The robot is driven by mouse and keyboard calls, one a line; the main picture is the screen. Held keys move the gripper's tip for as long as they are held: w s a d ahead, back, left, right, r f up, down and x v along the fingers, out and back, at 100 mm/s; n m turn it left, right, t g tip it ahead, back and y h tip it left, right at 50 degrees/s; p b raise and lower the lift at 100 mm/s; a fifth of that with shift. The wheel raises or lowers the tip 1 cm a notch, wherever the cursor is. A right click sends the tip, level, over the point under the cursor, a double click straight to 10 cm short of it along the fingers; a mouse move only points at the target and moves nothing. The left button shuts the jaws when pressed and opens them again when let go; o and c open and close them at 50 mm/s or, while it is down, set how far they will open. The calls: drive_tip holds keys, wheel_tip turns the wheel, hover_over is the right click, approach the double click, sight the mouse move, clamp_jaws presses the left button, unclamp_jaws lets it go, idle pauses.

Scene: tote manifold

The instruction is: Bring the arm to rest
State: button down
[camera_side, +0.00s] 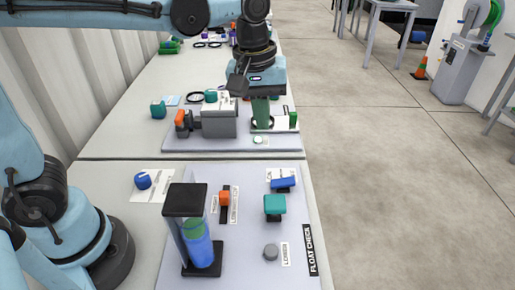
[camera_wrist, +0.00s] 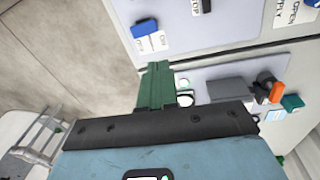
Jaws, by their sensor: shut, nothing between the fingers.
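My gripper (camera_side: 262,118) hangs from the arm over the right part of the far panel (camera_side: 180,143). Its green fingers are shut with nothing between them, pointing down. In the wrist view the shut green fingers (camera_wrist: 156,82) stick out past the dark gripper body. Whether the tips touch anything on the panel cannot be told. A white round button (camera_side: 258,139) is just in front of the fingers. A green block (camera_side: 293,121) is right beside them.
A grey box (camera_side: 219,124) with an orange handle (camera_side: 181,120) stands left of my gripper. The near float check panel (camera_side: 240,250) carries a capped clear tube (camera_side: 197,235), a teal block (camera_side: 274,205) and a grey knob (camera_side: 271,252). Open floor (camera_side: 400,180) lies right.

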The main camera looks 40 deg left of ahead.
drive_tip(key=s+a+f+m+t, duration=0.3)
drive_tip(key=s+a+m+t, duration=0.2)
drive_tip(key=s+a+m, duration=0.2)
drive_tip(key=shift+a+f+t, duration=0.25)
drive_tip(key=shift+a+t, duration=0.05)
drive_tip(key=shift+a, duration=0.95)
drive_tip(key=c, duration=1.7)
unclamp_jaws()
drive_tip(key=shift+s+a+f+m+y, duration=0.1)
drive_tip(key=shift+m+y, duration=0.2)
drive_tip(key=shift+m, duration=0.1)
drive_tip(key=shift+o, duration=1.3)
drive_tip(key=o, duration=0.6)
drive_tip(key=w+d+r+m+g, duration=0.1)
drive_tip(key=w+d+m+g, duration=0.1)
drive_tip(key=w+d, duration=0.1)
drive_tip(key=w+d+r+m, duration=0.1)
drive_tip(key=w+d+m, duration=0.1)
drive_tip(key=shift+w+d+r+g, duration=0.15)
drive_tip(key=shift+r+g, duration=0.15)
drive_tip(key=shift+g, duration=0.1)
drive_tip(key=shift+c, duration=0.2)
drive_tip(key=m+g, duration=0.4)
drive_tip(key=m, duration=0.1)
hover_over(286, 180)
wheel_tip(286, 180, down, 2)
wheel_tip(286, 180, down, 12)
drive_tip(key=shift+d+f, duration=0.1)
drive_tip(key=shift+f, duration=0.15)
